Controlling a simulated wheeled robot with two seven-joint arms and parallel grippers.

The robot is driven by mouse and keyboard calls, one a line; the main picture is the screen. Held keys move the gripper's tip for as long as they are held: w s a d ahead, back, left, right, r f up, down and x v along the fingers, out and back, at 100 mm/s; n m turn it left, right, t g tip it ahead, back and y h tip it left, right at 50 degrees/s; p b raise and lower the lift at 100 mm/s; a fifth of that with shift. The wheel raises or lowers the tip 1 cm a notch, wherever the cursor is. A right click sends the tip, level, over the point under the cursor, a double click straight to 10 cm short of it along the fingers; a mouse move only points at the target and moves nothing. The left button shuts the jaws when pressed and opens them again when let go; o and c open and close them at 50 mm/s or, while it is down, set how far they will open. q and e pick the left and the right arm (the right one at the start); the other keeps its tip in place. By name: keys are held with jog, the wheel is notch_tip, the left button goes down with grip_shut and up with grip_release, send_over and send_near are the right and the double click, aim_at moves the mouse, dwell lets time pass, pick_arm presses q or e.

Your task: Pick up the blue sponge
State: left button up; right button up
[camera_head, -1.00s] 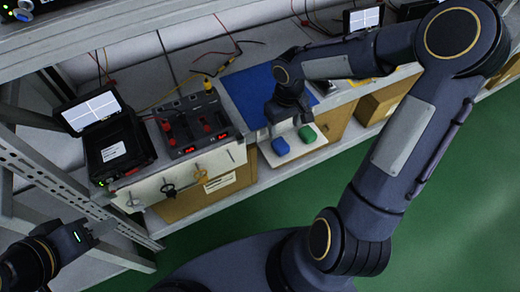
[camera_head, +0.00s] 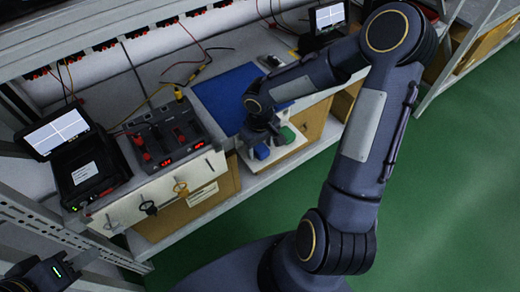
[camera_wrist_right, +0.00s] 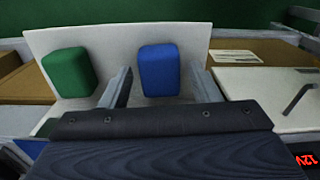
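The blue sponge (camera_head: 261,152) lies on a white board at the front edge of the bench, and it also shows in the right wrist view (camera_wrist_right: 159,70). A green sponge (camera_head: 288,134) lies beside it on the same board, also in the right wrist view (camera_wrist_right: 69,71). My right gripper (camera_wrist_right: 162,85) is open above the board. The blue sponge sits between and beyond its two fingers; I cannot tell whether they touch it. In the head view the right gripper (camera_head: 266,140) partly hides the sponges.
A blue mat (camera_head: 226,97) lies on the bench behind the board. A black power supply with a screen (camera_head: 90,170) and a device with red displays (camera_head: 175,138) stand to the left. A cardboard box (camera_head: 190,205) is under the bench. Green floor is clear at right.

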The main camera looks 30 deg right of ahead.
aim_at(260, 147)
jog(key=c, duration=0.8)
jog(key=shift+r, duration=0.1)
jog(key=shift+r, duration=0.25)
notch_tip(260, 147, up, 2)
jog(key=shift+r+p, duration=0.15)
jog(key=shift+p, duration=0.4)
jog(key=s+a+r+p, duration=0.2)
jog(key=s+a+r, duration=0.6)
jog(key=s+r, duration=0.2)
jog(key=shift+s, duration=0.85)
